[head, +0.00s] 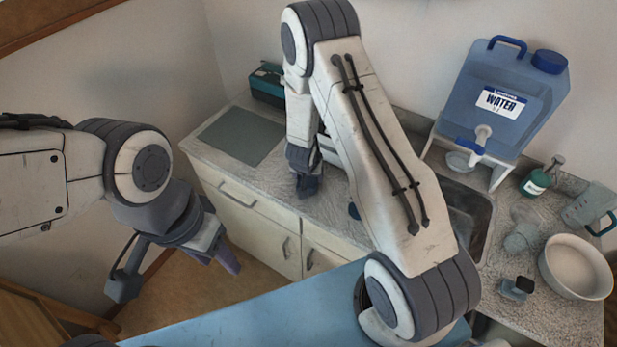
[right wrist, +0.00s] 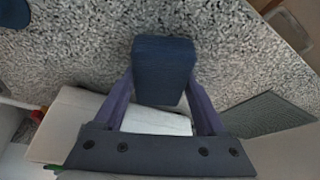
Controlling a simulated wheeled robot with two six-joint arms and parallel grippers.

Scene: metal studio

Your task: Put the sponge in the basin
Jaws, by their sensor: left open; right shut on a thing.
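The sponge looks like a dark blue block; in the right wrist view the sponge (right wrist: 163,70) sits between both fingers of my right gripper (right wrist: 163,95), which is shut on it. In the head view my right gripper (head: 304,168) is over the left part of the counter, and I cannot tell whether the sponge touches the surface. The basin, a round white bowl (head: 577,267), stands at the far right of the counter, well away from this gripper. My left gripper (head: 175,268) is open and empty, low in front of the cabinets.
A sink (head: 468,212) lies mid-counter, partly hidden by my right arm. A blue water container (head: 505,105) on a white stand rises behind it. A green bottle (head: 537,183), a pitcher (head: 590,206) and a small dark object (head: 517,287) surround the basin. A grey-green mat (head: 240,135) lies left.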

